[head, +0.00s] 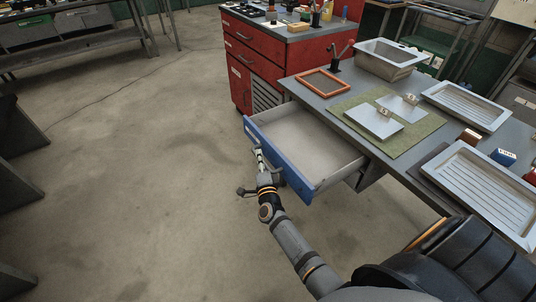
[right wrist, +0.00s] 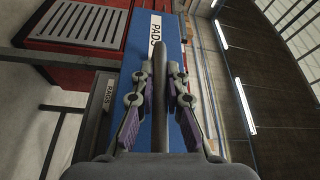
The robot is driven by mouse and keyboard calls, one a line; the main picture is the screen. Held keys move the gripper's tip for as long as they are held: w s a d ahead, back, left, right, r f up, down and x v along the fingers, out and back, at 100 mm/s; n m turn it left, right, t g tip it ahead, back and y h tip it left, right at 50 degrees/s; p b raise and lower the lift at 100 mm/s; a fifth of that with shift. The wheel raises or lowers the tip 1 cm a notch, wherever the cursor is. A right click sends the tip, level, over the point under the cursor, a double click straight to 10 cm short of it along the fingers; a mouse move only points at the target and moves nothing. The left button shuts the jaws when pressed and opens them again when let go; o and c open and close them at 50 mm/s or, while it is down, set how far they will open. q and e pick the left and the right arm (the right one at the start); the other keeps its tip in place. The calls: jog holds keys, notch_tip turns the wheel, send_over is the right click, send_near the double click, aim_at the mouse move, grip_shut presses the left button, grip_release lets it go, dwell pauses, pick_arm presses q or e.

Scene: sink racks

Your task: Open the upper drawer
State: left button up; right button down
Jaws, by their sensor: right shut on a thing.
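The upper drawer (head: 298,181) has a blue front and stands pulled out from under the grey workbench. Its pale inside shows and looks empty. In the right wrist view the blue drawer front (right wrist: 146,60) carries a white label reading PADS. A dark bar handle (right wrist: 161,100) runs along that front. My right gripper (head: 259,155) is at the drawer's front in the head view. In the right wrist view its purple-padded fingers (right wrist: 161,76) are on both sides of the handle, shut on it. My left gripper is not in view.
A darker front labelled RAGS (right wrist: 101,105) lies beside the drawer front in the right wrist view. The workbench (head: 441,156) carries trays, a green mat (head: 398,148) and a sink basin (head: 388,62). A red cabinet (head: 262,62) stands behind. The floor left of the drawer is clear.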

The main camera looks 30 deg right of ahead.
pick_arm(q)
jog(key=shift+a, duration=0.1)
pick_arm(e)
jog(key=a, duration=0.2)
jog(key=shift+s+a, duration=0.15)
jog(key=shift+a, duration=0.15)
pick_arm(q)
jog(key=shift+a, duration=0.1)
pick_arm(e)
jog(key=c, duration=1.4)
grip_release()
jog(key=shift+o, duration=0.2)
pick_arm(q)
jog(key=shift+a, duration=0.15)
pick_arm(e)
jog(key=v, duration=0.7)
jog(key=shift+s, duration=0.25)
